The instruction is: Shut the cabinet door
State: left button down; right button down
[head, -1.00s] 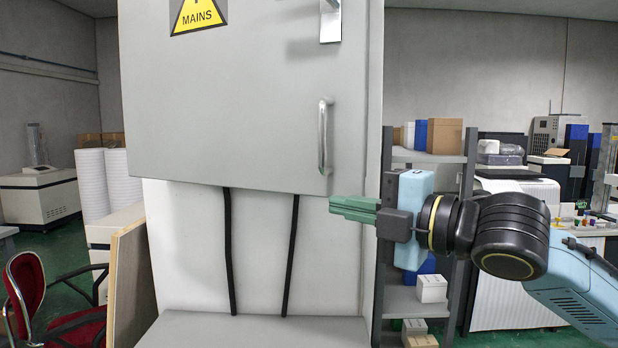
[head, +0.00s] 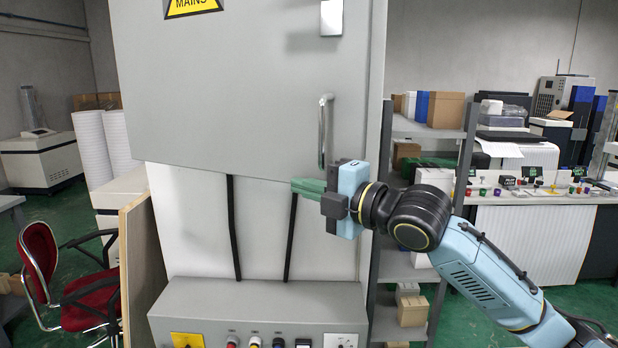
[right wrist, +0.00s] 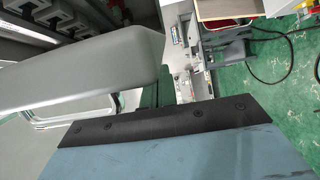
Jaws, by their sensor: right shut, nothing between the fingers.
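The grey cabinet door (head: 230,95) carries a yellow MAINS label (head: 190,7) and an upright metal handle (head: 323,130) near its right edge. The door stands partly open: the right wrist view shows the door's edge (right wrist: 95,70) with the cabinet interior and its switchgear (right wrist: 60,14) behind it. My right gripper (head: 296,186) is shut and empty, its green fingers at the door's lower right corner, below the handle. I cannot tell whether they touch the door. In the right wrist view the fingers (right wrist: 150,94) are partly hidden by the door. My left gripper is not in view.
A control panel (head: 260,305) with several knobs and buttons juts out below the door. A shelf rack (head: 430,132) with boxes stands right of the cabinet. A red chair (head: 75,285) and a wooden board (head: 138,270) are at left.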

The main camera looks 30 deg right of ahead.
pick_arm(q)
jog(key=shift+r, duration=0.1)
pick_arm(e)
jog(key=shift+w+d, duration=0.3)
jog(key=shift+d, duration=0.15)
